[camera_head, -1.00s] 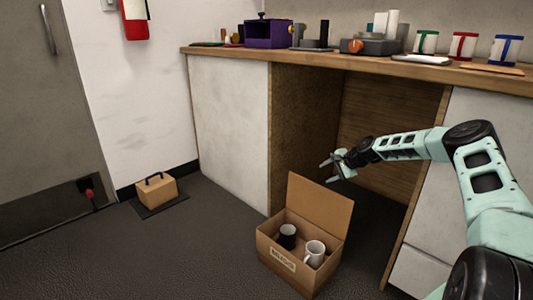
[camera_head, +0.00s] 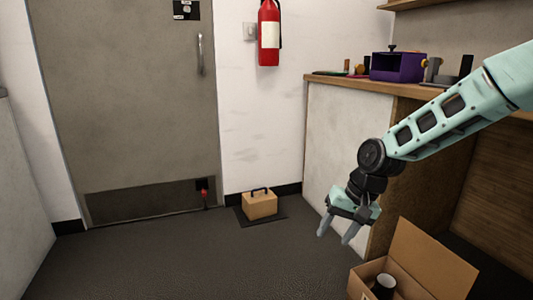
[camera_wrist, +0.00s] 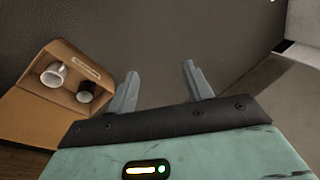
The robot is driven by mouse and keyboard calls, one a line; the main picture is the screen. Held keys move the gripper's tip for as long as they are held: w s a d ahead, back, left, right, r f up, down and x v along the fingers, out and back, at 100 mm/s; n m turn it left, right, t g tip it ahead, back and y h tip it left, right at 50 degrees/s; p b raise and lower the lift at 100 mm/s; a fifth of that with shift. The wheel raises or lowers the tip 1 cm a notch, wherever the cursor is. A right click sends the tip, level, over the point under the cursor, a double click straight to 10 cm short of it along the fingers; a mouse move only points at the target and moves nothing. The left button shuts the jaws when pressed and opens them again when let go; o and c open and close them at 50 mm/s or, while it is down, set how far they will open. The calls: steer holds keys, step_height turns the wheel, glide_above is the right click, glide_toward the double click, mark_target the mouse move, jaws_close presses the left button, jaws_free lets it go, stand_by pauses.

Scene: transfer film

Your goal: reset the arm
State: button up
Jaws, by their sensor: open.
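My gripper (camera_head: 337,231) is open and empty, pointing down in front of the workbench cabinet, to the left of and above the open cardboard box. In the wrist view my gripper (camera_wrist: 158,83) has its two grey fingers spread, with only dark floor between them. My mint-green arm reaches in from the right in the head view.
The cardboard box (camera_head: 432,256) stands on the floor with a black mug (camera_head: 385,284) in it; a white mug (camera_wrist: 54,74) shows beside it in the wrist view. A small tan box with a handle (camera_head: 260,205) sits by the wall. A door (camera_head: 125,110), fire extinguisher (camera_head: 269,32) and workbench (camera_head: 345,86) surround clear floor.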

steer(key=s+a+r+n+h, duration=0.1)
steer(key=s+r+n, duration=0.15)
steer(key=s, duration=0.85)
steer(key=s+a+r+n+g+h+p, duration=0.1)
steer(key=s+r+n, duration=0.15)
steer(key=s, duration=0.75)
steer(key=s+r+n+h, duration=0.1)
steer(key=s+r+n, duration=0.15)
steer(key=s, duration=0.85)
step_height(320, 180, up, 35)
steer(key=p, duration=3.5)
steer(key=shift+w+a+f+n+p, duration=0.2)
steer(key=shift+w+a+n+p, duration=0.05)
steer(key=shift+w+n+p, duration=0.15)
